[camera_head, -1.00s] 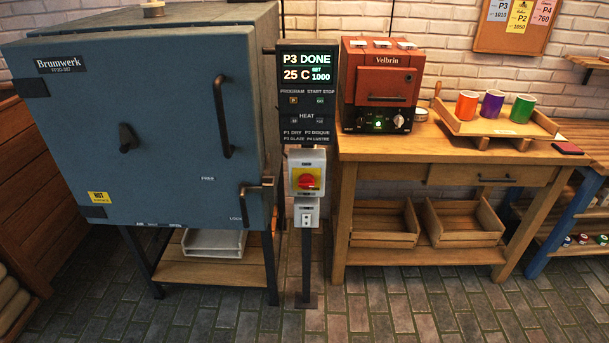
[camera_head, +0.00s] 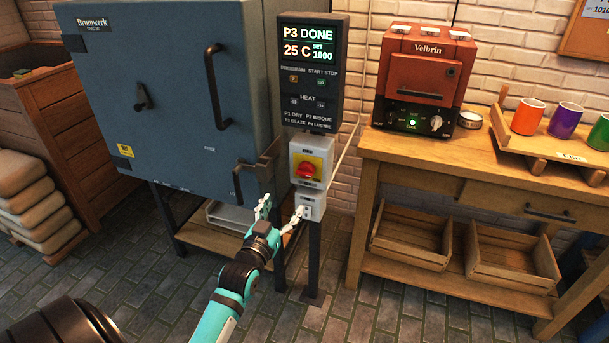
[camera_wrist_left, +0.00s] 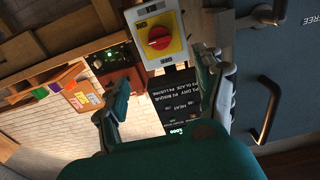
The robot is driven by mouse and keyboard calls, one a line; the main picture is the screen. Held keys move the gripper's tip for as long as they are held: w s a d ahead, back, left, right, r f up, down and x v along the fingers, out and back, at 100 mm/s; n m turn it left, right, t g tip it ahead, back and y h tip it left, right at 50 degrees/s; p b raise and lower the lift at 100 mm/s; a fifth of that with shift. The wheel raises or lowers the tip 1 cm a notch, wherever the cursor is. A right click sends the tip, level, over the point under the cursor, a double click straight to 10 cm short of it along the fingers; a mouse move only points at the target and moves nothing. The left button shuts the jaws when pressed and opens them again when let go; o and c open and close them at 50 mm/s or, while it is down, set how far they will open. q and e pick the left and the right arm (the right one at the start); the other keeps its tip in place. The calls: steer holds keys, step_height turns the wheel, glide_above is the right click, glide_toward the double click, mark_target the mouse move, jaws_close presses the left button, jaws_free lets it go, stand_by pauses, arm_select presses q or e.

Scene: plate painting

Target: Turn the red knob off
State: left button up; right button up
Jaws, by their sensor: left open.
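The red knob (camera_head: 306,169) sits on a yellow plate on a grey switch box (camera_head: 321,148) below the control panel. It also shows in the left wrist view, the red knob (camera_wrist_left: 158,38) near the top centre. My left gripper (camera_head: 279,213) is open and empty, just below and left of the knob, its fingers apart in front of the post. In the left wrist view the fingers of my left gripper (camera_wrist_left: 160,95) are spread, with the knob beyond them. My right gripper is not in view.
The blue kiln (camera_head: 170,90) with its latch handle (camera_head: 238,185) stands left of the post. The control panel (camera_head: 310,75) reads P3 DONE, 25 C. A small outlet box (camera_head: 313,205) hangs below the switch. A wooden table (camera_head: 440,155) with a small red kiln (camera_head: 425,78) stands to the right.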

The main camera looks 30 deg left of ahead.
arm_select(q)
glide_toward(304, 173)
steer(key=x, duration=0.8)
steer(key=shift+w+a, duration=0.2)
steer(key=shift+w, duration=0.1)
steer(key=shift+w+a, duration=0.1)
steer(key=shift+w, duration=0.5)
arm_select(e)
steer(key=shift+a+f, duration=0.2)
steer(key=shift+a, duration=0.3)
arm_select(q)
steer(key=shift+c, duration=0.4)
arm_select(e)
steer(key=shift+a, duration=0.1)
arm_select(q)
steer(key=c, duration=1.1)
steer(key=shift+o, duration=0.2)
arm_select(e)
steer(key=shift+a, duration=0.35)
